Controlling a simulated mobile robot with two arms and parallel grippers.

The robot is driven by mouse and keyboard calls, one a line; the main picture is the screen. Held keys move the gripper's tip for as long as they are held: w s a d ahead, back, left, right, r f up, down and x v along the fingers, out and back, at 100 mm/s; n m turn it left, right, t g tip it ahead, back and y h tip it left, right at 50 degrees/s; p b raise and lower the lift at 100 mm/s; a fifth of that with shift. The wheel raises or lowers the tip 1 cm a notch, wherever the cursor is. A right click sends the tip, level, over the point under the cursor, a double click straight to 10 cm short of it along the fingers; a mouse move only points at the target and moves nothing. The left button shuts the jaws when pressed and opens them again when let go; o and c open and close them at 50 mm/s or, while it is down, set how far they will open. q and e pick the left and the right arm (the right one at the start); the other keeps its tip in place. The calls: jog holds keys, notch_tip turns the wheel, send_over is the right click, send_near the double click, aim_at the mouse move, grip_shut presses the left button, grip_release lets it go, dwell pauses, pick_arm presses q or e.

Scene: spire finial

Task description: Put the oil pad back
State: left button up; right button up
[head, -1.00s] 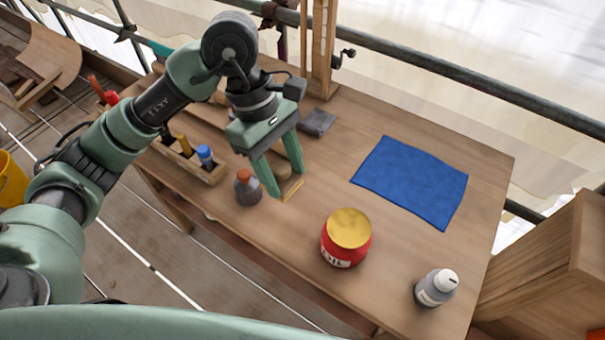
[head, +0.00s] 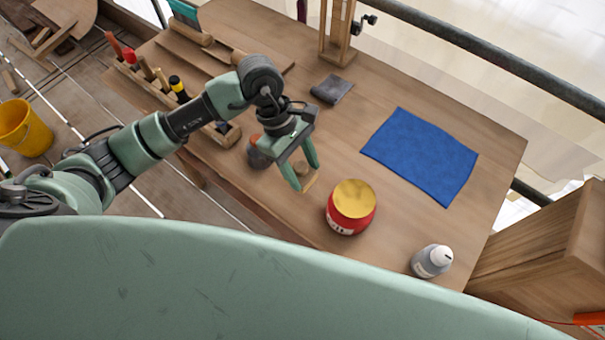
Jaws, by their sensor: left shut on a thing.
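My left gripper (head: 304,183) points down over the workbench (head: 405,225). Just right of the gripper stands a red tin (head: 347,220) with a gold top and partly readable lettering. My right gripper is out of view.
A dark bottle (head: 257,155) with an orange cap stands behind the gripper. A grey bottle (head: 432,261), blue cloth (head: 420,155) and grey cloth (head: 332,89) are on the bench. A tool rack (head: 160,88) lines the left edge.

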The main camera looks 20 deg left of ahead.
aim_at(302, 179)
pick_arm(q)
notch_tip(302, 179, down, 4)
jog(key=shift+f+p, duration=0.1)
jog(key=shift+p, duration=0.35)
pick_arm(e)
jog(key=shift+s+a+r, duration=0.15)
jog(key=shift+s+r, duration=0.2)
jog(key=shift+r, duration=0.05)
pick_arm(q)
jog(key=shift+f, duration=0.1)
jog(key=shift+f, duration=0.1)
jog(key=o, duration=1.2)
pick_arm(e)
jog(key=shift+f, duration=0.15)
